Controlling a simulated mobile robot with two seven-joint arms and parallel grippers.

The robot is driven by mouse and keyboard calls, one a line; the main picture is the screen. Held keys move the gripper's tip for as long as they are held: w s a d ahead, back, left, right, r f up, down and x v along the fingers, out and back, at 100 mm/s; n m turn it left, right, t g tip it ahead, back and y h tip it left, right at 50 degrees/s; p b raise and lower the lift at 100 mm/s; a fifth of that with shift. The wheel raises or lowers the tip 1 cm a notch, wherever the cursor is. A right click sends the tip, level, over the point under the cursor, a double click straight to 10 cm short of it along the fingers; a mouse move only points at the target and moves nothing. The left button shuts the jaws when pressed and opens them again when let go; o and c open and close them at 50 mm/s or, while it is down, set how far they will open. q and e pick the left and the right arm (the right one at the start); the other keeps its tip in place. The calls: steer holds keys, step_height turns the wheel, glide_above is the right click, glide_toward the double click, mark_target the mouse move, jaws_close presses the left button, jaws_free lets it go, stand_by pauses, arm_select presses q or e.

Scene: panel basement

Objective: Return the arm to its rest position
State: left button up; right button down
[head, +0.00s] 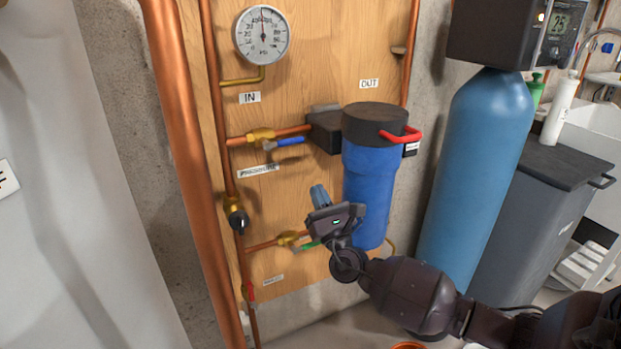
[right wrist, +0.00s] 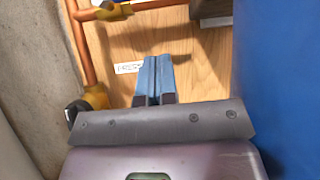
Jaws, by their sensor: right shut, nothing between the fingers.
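My right arm (head: 410,290) comes in from the lower right of the head view. Its gripper (head: 319,194) is in front of the wooden panel, just left of the blue filter housing (head: 368,185). In the right wrist view, the gripper's two blue fingers (right wrist: 152,80) are together, with nothing between them. They point at the panel (right wrist: 195,55), near a white label (right wrist: 128,68). The gripper appears apart from the valves and pipes. My left gripper is not in view.
Copper pipes (head: 180,130) run down the panel's left side, with a blue-handled valve (head: 290,141), a black knob (head: 238,219) and a pressure gauge (head: 262,35). A tall blue tank (head: 475,170) stands at right, beside a grey cabinet (head: 530,225). A pale surface (head: 70,200) fills the left.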

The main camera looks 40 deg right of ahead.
steer(key=shift+v, duration=1.7)
steer(key=shift+a, duration=0.1)
